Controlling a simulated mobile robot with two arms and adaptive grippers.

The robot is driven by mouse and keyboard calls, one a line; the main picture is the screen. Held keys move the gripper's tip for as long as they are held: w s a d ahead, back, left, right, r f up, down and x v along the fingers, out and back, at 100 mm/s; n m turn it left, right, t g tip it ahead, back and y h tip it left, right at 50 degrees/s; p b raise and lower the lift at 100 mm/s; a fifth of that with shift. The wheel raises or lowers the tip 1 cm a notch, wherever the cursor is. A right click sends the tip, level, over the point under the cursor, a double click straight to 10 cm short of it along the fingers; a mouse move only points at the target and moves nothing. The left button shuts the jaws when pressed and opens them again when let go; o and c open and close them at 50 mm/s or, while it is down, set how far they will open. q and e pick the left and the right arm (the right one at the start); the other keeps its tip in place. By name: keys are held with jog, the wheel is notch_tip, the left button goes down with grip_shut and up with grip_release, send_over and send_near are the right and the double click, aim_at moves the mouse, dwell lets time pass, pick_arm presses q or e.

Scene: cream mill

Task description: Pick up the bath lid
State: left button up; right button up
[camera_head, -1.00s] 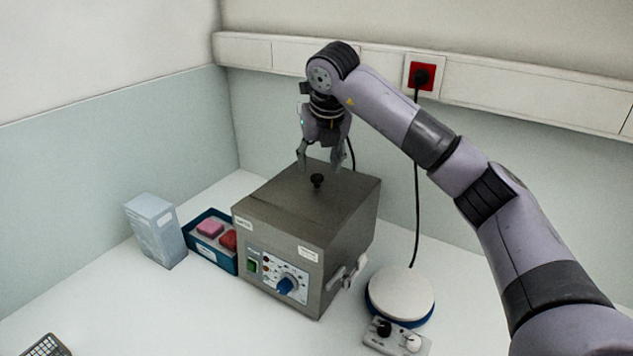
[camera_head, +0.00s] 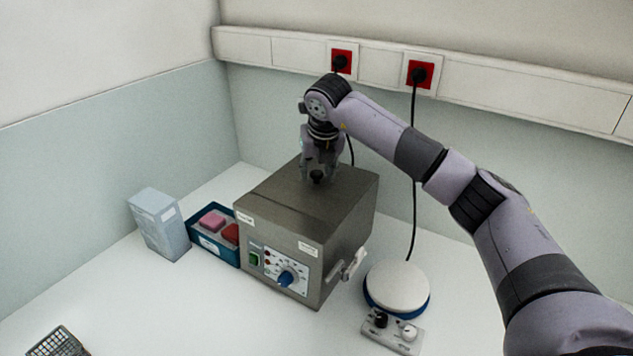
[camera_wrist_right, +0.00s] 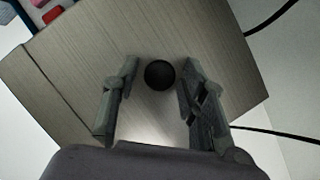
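The bath (camera_head: 340,245) is a steel box with a front control panel. Its flat grey lid (camera_head: 270,200) lies on top, and the lid's brushed surface fills much of the right wrist view (camera_wrist_right: 75,80). The lid's round black knob (camera_head: 317,177) is in the middle and also shows in the right wrist view (camera_wrist_right: 159,75). My right gripper (camera_head: 319,178) points down over the lid. Its fingers (camera_wrist_right: 159,73) stand on either side of the knob, partly closed, with a small gap on each side. My left gripper is not in view.
A blue tray (camera_head: 207,245) with pink and red blocks and a pale box (camera_head: 160,225) stand left of the bath. A round white-topped hotplate (camera_head: 398,285) is at the right. A dark wire basket (camera_head: 60,343) is front left. Cables hang from wall sockets (camera_head: 420,72).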

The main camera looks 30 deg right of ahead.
jog(key=c, duration=0.8)
jog(key=shift+r, duration=0.15)
jog(key=shift+c, duration=0.2)
notch_tip(320, 180, up, 9)
jog(key=b, duration=0.3)
notch_tip(320, 180, up, 11)
send_over(317, 173)
jog(key=shift+p+v, duration=0.9)
jog(key=shift+p, duration=0.1)
jog(key=shift+w, duration=0.2)
